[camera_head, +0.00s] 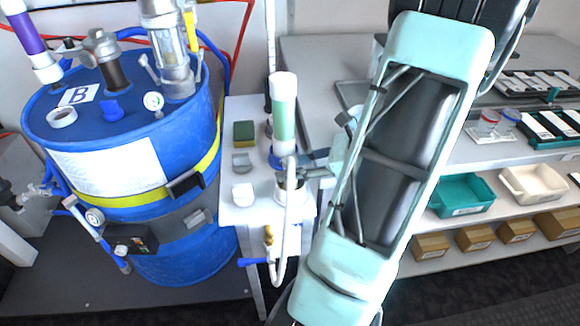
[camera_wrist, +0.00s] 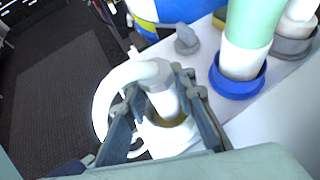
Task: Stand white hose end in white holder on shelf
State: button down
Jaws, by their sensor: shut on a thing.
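My gripper (camera_head: 298,175) is shut on the white hose end, and its two fingers (camera_wrist: 160,90) close on either side of it in the wrist view. The white hose (camera_head: 281,270) curves down over the shelf's front edge; its bend (camera_wrist: 107,97) shows left of the fingers in the wrist view. A white round holder (camera_head: 288,197) is on the white shelf (camera_head: 250,111), directly below the hose end. The holder (camera_wrist: 166,142) shows between my fingers with a brownish inside. The hose end looks roughly upright at its opening; I cannot tell how deep it sits.
A green-and-white cylinder (camera_head: 284,115) stands in a blue ring holder (camera_wrist: 238,84) just behind. A green-yellow sponge (camera_head: 244,132) and a small white cup (camera_head: 243,194) are on the shelf's left. A large blue drum (camera_head: 135,250) stands left. A brass fitting (camera_head: 268,236) is below the shelf's front edge.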

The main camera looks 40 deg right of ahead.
jog(key=shift+f+b, duration=0.5)
jog(key=shift+f, duration=0.15)
dwell(0.3)
jog(key=c, duration=1.9)
grip_release()
jog(key=shift+p+v, duration=0.6)
jog(key=shift+v, duration=0.25)
jog(key=shift+p+v, duration=2.35)
jog(key=shift+v, duration=2.3)
jog(key=shift+a, duration=0.1)
